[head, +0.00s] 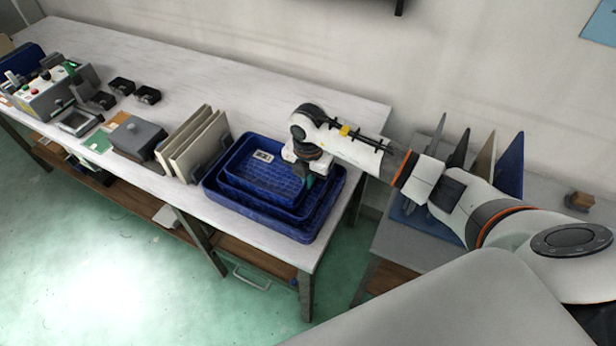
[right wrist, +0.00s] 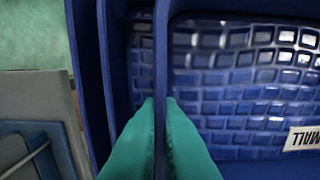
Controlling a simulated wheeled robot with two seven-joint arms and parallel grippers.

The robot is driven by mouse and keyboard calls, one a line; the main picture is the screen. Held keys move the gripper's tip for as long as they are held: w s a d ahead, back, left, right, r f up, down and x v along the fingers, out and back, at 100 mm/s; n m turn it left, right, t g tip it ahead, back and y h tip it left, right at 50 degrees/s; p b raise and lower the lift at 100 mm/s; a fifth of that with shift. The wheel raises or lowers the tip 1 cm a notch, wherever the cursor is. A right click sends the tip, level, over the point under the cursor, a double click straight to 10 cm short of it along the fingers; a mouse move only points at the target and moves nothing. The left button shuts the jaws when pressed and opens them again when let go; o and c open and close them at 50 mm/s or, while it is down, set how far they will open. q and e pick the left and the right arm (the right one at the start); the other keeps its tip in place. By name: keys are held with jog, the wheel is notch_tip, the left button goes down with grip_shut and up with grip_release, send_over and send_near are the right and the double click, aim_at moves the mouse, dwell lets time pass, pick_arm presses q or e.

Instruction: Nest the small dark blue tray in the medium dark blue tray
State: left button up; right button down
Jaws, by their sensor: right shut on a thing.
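The small dark blue tray (head: 262,182) is inside the outline of the larger dark blue tray (head: 322,212), towards its left side. A wider strip of the larger tray's floor shows on the right. My right gripper (head: 308,181) is shut on the small tray's right wall. In the right wrist view its green fingers (right wrist: 161,125) straddle that thin wall (right wrist: 161,55). The small tray's patterned floor and a label reading SMALL (right wrist: 303,139) show there. I cannot tell whether the small tray touches the floor below. My left gripper is out of view.
Beige upright panels (head: 195,145) in a rack stand close to the trays' left. A grey box (head: 138,137) and small black bins (head: 121,86) are farther left. The table behind the trays is clear. A rack with upright panels (head: 484,160) stands on the right-hand table.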

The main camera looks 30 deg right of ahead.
dwell(0.4)
jog(key=c, duration=1.5)
grip_release()
jog(key=shift+r+p, duration=3.2)
jog(key=shift+r, duration=0.85)
